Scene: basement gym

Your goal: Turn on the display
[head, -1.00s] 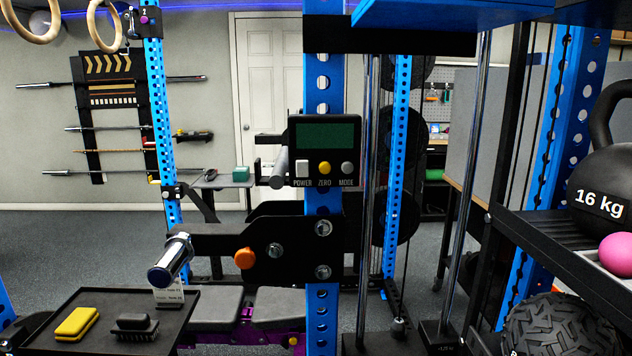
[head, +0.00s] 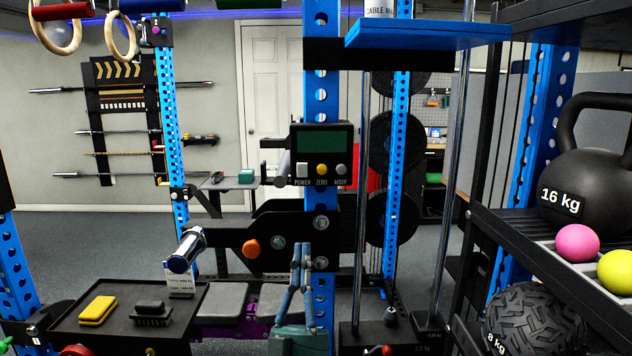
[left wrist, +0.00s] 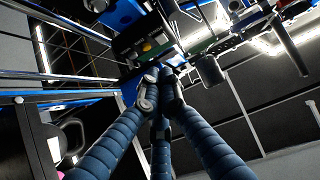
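The display (head: 322,140) is a black box on the blue upright, with a blank dark green screen. Below the screen are a white POWER button (head: 302,170), a yellow ZERO button (head: 322,170) and a grey MODE button (head: 341,170). My left gripper (head: 301,247) points upward below the display, apart from it. Its blue fingers are drawn together at the tips with nothing visible between them. In the left wrist view the fingertips (left wrist: 160,80) meet, and the display's yellow button (left wrist: 147,46) shows beyond them. My right gripper is not in view.
A black arm with an orange knob (head: 251,249) crosses the upright below the display. A tray (head: 105,340) with a yellow brush stands at the lower left. A rack with a 16 kg kettlebell (head: 580,195) and balls is at the right. A blue shelf (head: 430,32) juts out above.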

